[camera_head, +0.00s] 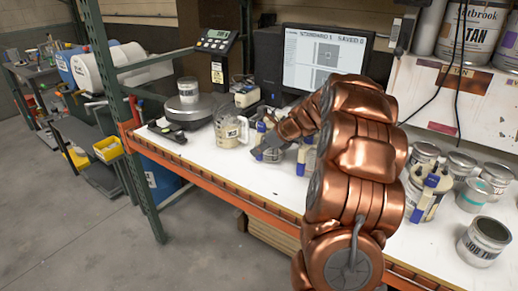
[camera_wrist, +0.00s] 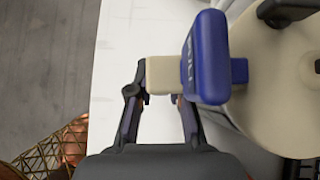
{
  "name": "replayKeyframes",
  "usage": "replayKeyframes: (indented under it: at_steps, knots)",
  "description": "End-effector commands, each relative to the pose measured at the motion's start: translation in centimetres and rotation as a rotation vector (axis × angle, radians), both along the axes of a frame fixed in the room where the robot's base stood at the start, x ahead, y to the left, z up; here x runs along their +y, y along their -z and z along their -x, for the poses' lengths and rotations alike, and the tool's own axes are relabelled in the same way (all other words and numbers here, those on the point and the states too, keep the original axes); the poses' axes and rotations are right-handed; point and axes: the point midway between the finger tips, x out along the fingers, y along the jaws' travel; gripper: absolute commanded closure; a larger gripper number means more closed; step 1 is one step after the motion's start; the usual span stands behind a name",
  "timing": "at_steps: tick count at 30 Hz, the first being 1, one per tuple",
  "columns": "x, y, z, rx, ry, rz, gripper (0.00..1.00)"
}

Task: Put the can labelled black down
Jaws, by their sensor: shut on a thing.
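In the wrist view a can with a round cream top (camera_wrist: 280,95) fills the right side. A blue lever piece (camera_wrist: 207,57) and a cream block (camera_wrist: 172,72) stick out from it towards my gripper (camera_wrist: 163,98), whose two fingers are shut on the cream block. In the head view my gripper (camera_head: 268,153) is over the white bench, at a can with blue and cream fittings (camera_head: 264,132), partly hidden by my fingers. No label reading black is legible. Whether the can's base touches the bench is hidden.
A clear measuring jug (camera_head: 231,130) stands close left of the gripper, beside a scale (camera_head: 190,108). The white bench (camera_head: 215,165) is bare in front. A monitor (camera_head: 325,60) stands behind.

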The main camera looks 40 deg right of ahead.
Motion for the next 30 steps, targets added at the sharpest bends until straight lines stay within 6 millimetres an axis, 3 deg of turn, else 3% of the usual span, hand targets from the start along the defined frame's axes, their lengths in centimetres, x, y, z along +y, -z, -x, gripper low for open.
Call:
replayKeyframes:
  at_steps: [2, 3, 9, 20, 30]
  knots:
    - [0.0, 0.0, -0.1, -0.003, 0.001, 0.001, 1.0]
    - [0.0, 0.1, 0.0, -0.002, 0.001, 0.001, 0.78]
    - [0.0, 0.1, 0.0, 0.0, 0.0, 0.0, 0.57]
    - [0.0, -0.1, 0.0, 0.0, 0.0, 0.0, 0.57]
    - [-1.5, -3.7, 3.4, -0.002, 0.002, 0.001, 0.57]
